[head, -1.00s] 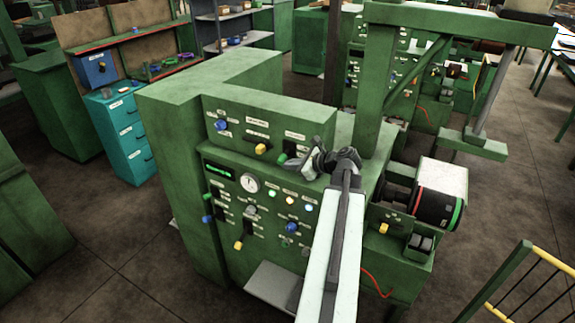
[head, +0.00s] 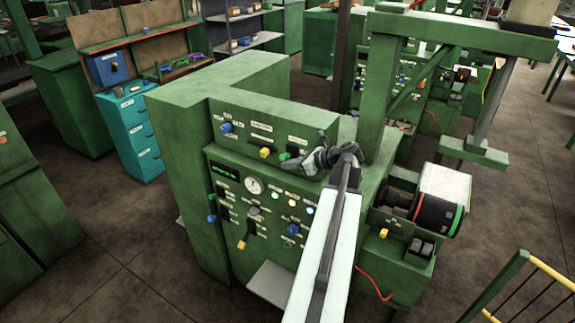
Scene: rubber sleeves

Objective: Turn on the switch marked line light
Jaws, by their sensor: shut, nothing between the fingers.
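A green machine cabinet (head: 180,125) carries a raised upper panel with a blue knob (head: 226,127) at left, a yellow knob (head: 265,152) in the middle and a green knob (head: 285,156) at right. White label plates sit above them, but their print is too small to read, so I cannot tell which is marked line light. My gripper (head: 288,167) is shut and empty, at the right end of the upper panel beside the green knob. It partly covers that knob; whether they touch is unclear.
The lower panel has a round gauge (head: 254,185), a dark display, indicator lamps and several more knobs. A grey shelf (head: 268,283) juts out below. A green post (head: 378,95) and a dark roller (head: 437,213) stand at right.

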